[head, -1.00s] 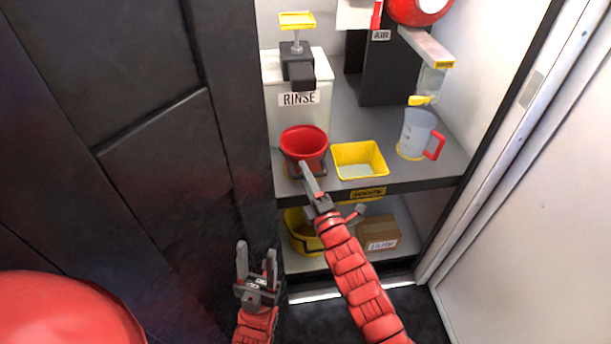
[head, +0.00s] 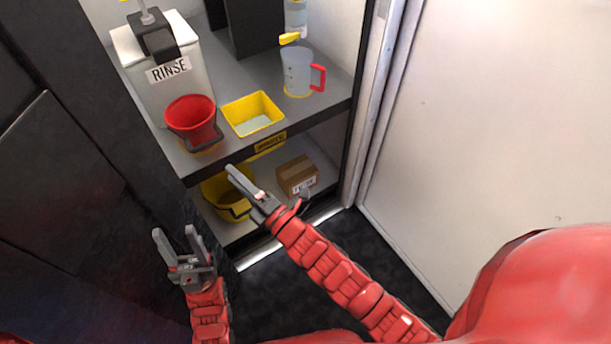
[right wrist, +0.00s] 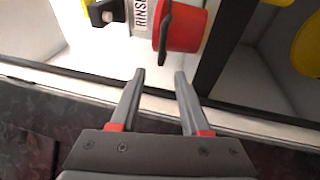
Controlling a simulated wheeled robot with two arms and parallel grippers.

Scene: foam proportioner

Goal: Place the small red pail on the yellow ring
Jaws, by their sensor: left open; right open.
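The small red pail (head: 191,121) stands upright at the front left of the upper shelf, before the RINSE dispenser. Its dark handle hangs down at the front. A little yellow (head: 208,149) shows under its base, seemingly the ring; most of it is hidden, so I cannot tell how well the pail is centred. My right gripper (head: 237,180) is open and empty, apart from the pail, in front of the shelf edge. In the right wrist view the pail (right wrist: 188,26) is beyond the open fingers (right wrist: 160,75). My left gripper (head: 175,232) is open and empty, lower left.
A yellow tray (head: 253,115) is right of the pail, then a clear jug (head: 297,72) with a red handle. The RINSE dispenser (head: 172,88) stands behind. A yellow bucket (head: 226,196) and a box (head: 297,176) are on the lower shelf. A dark panel borders the left.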

